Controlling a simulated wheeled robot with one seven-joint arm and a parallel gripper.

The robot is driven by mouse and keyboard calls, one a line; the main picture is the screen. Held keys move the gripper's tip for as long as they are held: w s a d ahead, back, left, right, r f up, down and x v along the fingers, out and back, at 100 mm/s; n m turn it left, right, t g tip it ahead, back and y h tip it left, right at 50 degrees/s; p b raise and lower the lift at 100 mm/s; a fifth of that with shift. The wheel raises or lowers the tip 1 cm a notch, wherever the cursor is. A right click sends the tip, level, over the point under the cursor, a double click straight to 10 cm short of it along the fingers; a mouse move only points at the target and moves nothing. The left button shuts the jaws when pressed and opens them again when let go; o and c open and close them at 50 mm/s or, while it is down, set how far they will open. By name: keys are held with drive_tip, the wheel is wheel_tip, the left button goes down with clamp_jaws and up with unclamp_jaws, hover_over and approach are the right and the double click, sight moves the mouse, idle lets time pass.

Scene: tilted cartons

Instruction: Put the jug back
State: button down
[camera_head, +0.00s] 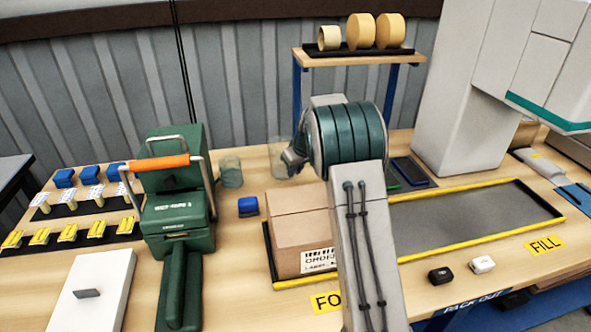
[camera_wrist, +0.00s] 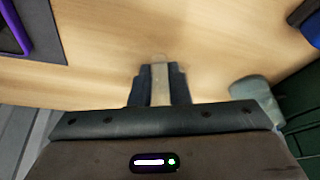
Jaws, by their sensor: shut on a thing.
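A clear, see-through jug (camera_head: 280,158) shows at the back of the bench in the head view, just left of my arm's big wrist joint, which hides part of it. In the wrist view my gripper (camera_wrist: 160,74) is shut on a narrow pale piece between its dark fingers, which I take to be part of the jug. The rest of the jug is hard to make out there. I cannot tell whether the jug touches the bench.
A grey-green cup (camera_head: 230,172) stands beside the green press (camera_head: 178,205). A blue block (camera_head: 248,206) and a cardboard carton (camera_head: 300,230) lie nearer. A yellow-edged grey tray (camera_head: 470,222) is at right. A raised shelf (camera_head: 360,54) holds tape rolls behind my arm.

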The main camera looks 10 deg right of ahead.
drive_tip(key=shift+f, duration=0.2)
drive_tip(key=c, duration=1.4)
unclamp_jaws()
drive_tip(key=shift+o, duration=0.2)
drive_tip(key=shift+r, duration=0.15)
